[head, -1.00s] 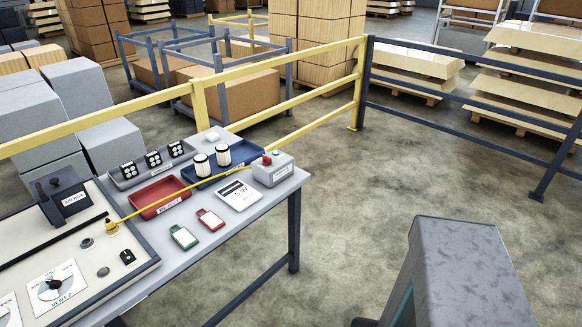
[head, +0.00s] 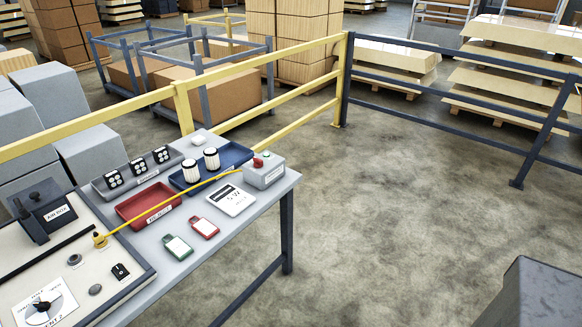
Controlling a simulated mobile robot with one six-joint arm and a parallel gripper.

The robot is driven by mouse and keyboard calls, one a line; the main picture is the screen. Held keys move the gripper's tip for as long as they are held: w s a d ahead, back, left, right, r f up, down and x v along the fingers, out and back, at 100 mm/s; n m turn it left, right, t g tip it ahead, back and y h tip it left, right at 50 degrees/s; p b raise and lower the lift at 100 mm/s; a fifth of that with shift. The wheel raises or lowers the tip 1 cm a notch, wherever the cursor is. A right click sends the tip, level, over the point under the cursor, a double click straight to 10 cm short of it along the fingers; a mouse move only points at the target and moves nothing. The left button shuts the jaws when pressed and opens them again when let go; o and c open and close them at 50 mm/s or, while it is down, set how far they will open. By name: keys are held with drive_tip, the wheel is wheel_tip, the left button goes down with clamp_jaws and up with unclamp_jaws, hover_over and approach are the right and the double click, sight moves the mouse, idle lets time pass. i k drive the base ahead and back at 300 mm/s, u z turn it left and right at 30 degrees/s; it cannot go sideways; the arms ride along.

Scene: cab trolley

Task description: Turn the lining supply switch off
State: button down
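A small black rocker switch (head: 120,271) sits on the cream panel (head: 30,277) at the lower left of the head view. No label reading lining supply is legible, so I cannot tell whether this is the named switch. Its on or off position is too small to tell. Beside it on the panel are two round grey knobs, one at the front (head: 95,290) and one farther back (head: 74,260), and a yellow cable fitting (head: 99,240). A white dial marked VENT (head: 45,307) is partly cut off by the picture's bottom edge. My gripper is not in view.
A black AIR BOX (head: 48,211) stands on the panel. The grey table (head: 219,251) holds a red tray (head: 132,208), a blue tray (head: 235,156), tags and a grey box with a red button (head: 265,172). A yellow rail (head: 255,68) runs behind.

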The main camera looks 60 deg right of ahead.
sight(257, 162)
drive_tip(key=u, duration=0.2)
drive_tip(key=k, duration=0.15)
drive_tip(key=z, duration=1.9)
drive_tip(key=k, duration=0.9)
drive_tip(key=u, duration=0.15)
drive_tip(key=i, duration=0.85)
